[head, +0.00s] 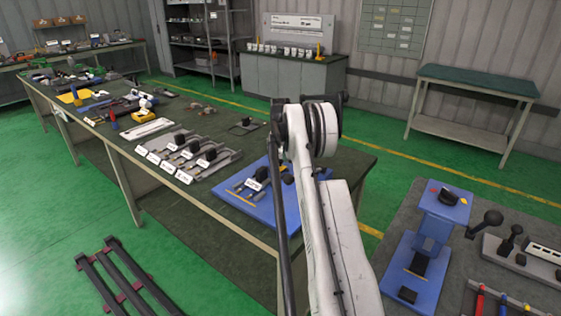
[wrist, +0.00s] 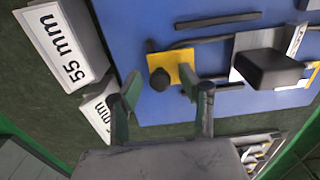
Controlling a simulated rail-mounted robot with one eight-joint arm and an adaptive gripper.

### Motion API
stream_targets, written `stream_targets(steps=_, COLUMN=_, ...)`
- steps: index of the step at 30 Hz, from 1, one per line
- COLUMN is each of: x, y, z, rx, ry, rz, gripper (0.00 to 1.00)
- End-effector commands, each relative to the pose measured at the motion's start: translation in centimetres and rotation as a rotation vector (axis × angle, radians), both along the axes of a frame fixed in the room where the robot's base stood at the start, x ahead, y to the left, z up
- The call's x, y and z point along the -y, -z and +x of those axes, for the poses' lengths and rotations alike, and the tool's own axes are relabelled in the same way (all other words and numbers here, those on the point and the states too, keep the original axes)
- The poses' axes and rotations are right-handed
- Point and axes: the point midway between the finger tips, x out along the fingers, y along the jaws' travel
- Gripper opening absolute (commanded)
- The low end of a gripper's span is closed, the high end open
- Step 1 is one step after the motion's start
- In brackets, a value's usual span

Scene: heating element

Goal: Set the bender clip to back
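A blue board (head: 230,203) lies on the long table, partly hidden by my arm; it also shows in the wrist view (wrist: 130,25). On it, in the wrist view, a yellow plate (wrist: 185,58) carries a round black knob (wrist: 159,80), and a grey holder with a black block (wrist: 268,69) sits to the right. No part is marked as the bender clip, so I cannot tell for certain which it is. My gripper (wrist: 163,92) is open, its fingers apart on either side of the knob in the picture. No contact shows. The head view hides the gripper.
Labelled grey fixtures (head: 185,155) stand left of the board; a "55 mm" label (wrist: 60,45) shows at left in the wrist view. Tools crowd the table's far end. A blue stand (head: 425,250) with a black knob is on the right table. The green floor between is open.

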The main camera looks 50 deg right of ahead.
Motion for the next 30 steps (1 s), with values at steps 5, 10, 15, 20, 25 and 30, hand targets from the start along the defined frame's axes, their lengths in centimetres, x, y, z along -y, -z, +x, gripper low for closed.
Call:
stream_targets(steps=5, x=-0.01, y=0.23, z=-0.01, rx=0.0, ry=0.0, rz=0.0, gripper=0.38)
stream_targets(steps=10, x=0.0, y=0.21, z=0.0, rx=0.0, ry=0.0, rz=0.0, gripper=0.34)
stream_targets(steps=15, x=0.0, y=0.2, z=0.0, rx=0.0, ry=0.0, rz=0.0, gripper=0.12)
stream_targets(steps=20, x=0.0, y=0.19, z=0.0, rx=0.0, ry=0.0, rz=0.0, gripper=0.0)
stream_targets(steps=25, x=0.0, y=0.18, z=0.0, rx=0.0, ry=0.0, rz=0.0, gripper=0.0)
stream_targets(steps=30, x=-0.53, y=0.23, z=0.82, rx=0.0, ry=-0.013, rz=0.0, gripper=0.0)
